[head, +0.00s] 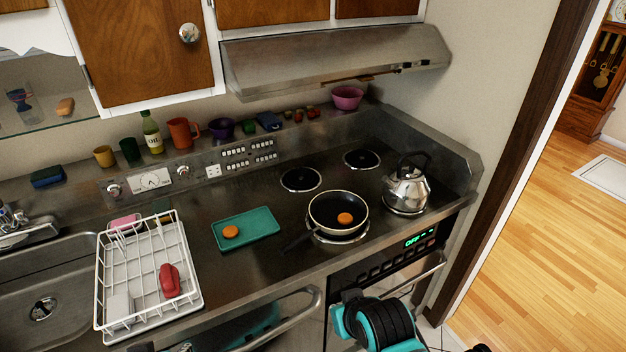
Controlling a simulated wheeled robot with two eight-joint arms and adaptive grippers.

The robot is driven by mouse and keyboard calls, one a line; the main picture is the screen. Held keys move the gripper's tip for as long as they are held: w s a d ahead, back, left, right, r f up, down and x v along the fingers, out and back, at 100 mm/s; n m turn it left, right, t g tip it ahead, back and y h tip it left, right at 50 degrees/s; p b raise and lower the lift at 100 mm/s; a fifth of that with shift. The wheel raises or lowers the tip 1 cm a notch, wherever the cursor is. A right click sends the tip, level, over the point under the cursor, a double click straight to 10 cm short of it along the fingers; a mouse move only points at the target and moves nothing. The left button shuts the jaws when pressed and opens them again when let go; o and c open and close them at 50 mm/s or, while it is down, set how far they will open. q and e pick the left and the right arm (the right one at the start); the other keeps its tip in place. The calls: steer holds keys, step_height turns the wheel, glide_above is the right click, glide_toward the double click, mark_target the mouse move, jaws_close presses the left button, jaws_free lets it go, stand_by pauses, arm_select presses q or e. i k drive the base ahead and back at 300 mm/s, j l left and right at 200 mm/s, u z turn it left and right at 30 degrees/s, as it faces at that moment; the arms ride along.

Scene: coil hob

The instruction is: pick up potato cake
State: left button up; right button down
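One orange-brown round cake, which looks like a potato cake (230,231), lies flat at the left of a teal tray (262,225) on the counter. A second similar round cake (344,218) lies inside a black frying pan (327,208), right of the pan's middle. The pan sits on the front left coil burner, its dark handle pointing to the lower left. A teal and black part of my arm shows at the bottom edge, in front of the oven. No gripper fingers can be made out, and nothing touches either cake.
A white dish rack (188,262) with a red item (170,280) stands left of the tray, beside the sink (75,285). A steel kettle (407,190) stands right of the pan. Cups and an oil bottle (152,132) line the back ledge. The counter around the tray is clear.

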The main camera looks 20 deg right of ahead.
mark_target(344, 219)
steer(key=i+l, duration=0.15)
steer(key=l, duration=0.2)
steer(key=i+l, duration=0.1)
steer(key=l, duration=0.25)
steer(key=i+l+z, duration=0.1)
steer(key=l, duration=0.25)
steer(key=i+l, duration=0.2)
steer(key=l, duration=0.15)
steer(key=i+l, duration=0.1)
steer(key=l, duration=0.25)
steer(key=i+l, duration=0.15)
steer(key=l, duration=0.2)
steer(key=z, duration=0.05)
